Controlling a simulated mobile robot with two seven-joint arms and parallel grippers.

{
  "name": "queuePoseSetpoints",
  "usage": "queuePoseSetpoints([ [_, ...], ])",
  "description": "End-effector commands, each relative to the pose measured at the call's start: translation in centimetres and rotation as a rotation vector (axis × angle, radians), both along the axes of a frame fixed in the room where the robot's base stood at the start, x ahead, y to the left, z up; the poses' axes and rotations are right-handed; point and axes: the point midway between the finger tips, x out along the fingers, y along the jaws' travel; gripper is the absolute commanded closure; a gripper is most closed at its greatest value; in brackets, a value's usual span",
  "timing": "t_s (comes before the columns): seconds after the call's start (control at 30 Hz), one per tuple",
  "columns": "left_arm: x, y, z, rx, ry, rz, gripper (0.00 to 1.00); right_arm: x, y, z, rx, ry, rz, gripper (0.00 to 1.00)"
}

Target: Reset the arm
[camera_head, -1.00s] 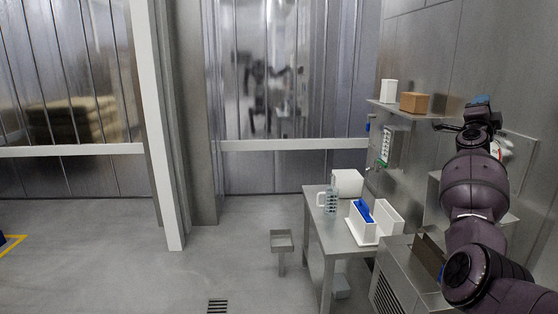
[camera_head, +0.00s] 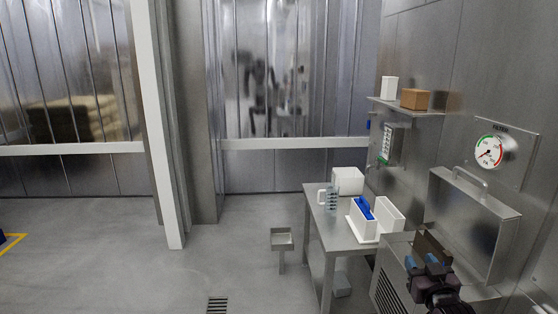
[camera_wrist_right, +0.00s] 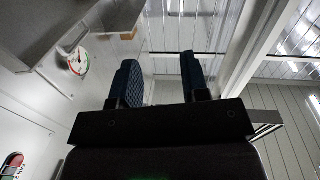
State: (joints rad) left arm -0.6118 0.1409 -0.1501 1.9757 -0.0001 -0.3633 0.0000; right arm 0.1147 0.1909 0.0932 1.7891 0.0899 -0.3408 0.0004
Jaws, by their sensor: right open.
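My right gripper (camera_head: 422,261) is low at the lower right of the head view, in front of a grey metal cabinet. Its two blue-tipped fingers point away from me. In the right wrist view the fingers (camera_wrist_right: 160,75) stand apart with nothing between them, so the gripper is open and empty. My left gripper and arm are in neither view.
A metal table (camera_head: 326,232) holds a clear jug (camera_head: 331,199), a white box (camera_head: 348,180) and white holders with a blue item (camera_head: 364,209). A handled metal box (camera_head: 470,222) and a dial gauge (camera_head: 489,151) are on the right wall.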

Motion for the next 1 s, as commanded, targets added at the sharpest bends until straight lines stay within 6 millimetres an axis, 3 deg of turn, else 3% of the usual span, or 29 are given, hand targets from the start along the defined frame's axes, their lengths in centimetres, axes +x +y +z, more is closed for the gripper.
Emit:
queuePoseSetpoints([
  [0.03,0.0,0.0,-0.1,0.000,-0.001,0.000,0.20,-2.0,0.8,-2.2,-0.015,0.039,0.009,0.58],
  [0.1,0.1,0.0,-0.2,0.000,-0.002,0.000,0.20,-4.5,2.0,-4.6,-0.036,0.085,0.023,0.58],
  [0.4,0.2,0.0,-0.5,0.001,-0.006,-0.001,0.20,-16.1,6.1,-14.1,-0.040,0.280,0.073,0.58],
  [0.63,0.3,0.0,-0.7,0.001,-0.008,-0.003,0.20,-25.2,6.9,-21.2,0.003,0.464,0.063,0.58],
  [0.8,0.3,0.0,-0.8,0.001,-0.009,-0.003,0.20,-29.1,6.2,-23.6,0.013,0.538,0.038,0.58],
  [1.0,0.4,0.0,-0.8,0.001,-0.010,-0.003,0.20,-30.1,6.0,-24.1,0.015,0.557,0.032,0.58],
])
